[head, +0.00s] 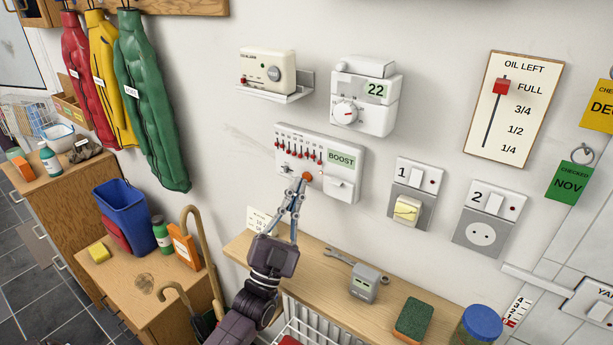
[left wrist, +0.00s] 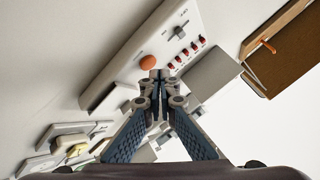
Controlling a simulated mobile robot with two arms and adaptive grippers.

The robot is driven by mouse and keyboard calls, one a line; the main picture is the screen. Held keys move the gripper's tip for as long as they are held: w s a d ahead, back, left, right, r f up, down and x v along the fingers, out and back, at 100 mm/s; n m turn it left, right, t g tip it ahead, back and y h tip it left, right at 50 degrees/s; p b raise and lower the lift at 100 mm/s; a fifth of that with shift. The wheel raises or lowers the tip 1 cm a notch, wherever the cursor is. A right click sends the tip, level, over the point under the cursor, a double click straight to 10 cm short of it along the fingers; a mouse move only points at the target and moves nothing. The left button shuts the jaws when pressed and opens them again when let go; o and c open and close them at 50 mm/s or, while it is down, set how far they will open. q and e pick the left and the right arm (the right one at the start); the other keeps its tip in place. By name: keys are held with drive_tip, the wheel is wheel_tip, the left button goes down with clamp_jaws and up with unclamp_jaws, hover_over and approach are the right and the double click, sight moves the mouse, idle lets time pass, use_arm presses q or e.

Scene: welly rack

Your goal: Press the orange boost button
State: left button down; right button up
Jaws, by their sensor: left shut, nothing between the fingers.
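The orange boost button (head: 307,176) is on the lower front of a white timer panel (head: 342,174) labelled BOOST, mounted on the wall. In the left wrist view the round orange button (left wrist: 148,62) sits on the panel (left wrist: 120,80) face. My left gripper (head: 302,184) is shut and empty, its tips right below the button in the head view. In the left wrist view the closed fingertips (left wrist: 153,74) appear just beside and below the button; I cannot tell whether they touch it. My right gripper is not in view.
A thermostat (head: 365,100) showing 22 and a shelf with a cream radio-like box (head: 267,70) are above. Switches 1 (head: 411,195) and 2 (head: 490,219) are to the right. A wooden shelf (head: 320,268) below holds a spanner, a small grey device (head: 364,284) and a green sponge (head: 413,318).

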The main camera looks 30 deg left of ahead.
use_arm(q)
drive_tip(key=s, duration=0.1)
drive_tip(key=s+p, duration=0.1)
drive_tip(key=s, duration=0.3)
drive_tip(key=shift+a+p, duration=0.25)
drive_tip(key=shift+p, duration=0.1)
idle(1.1)
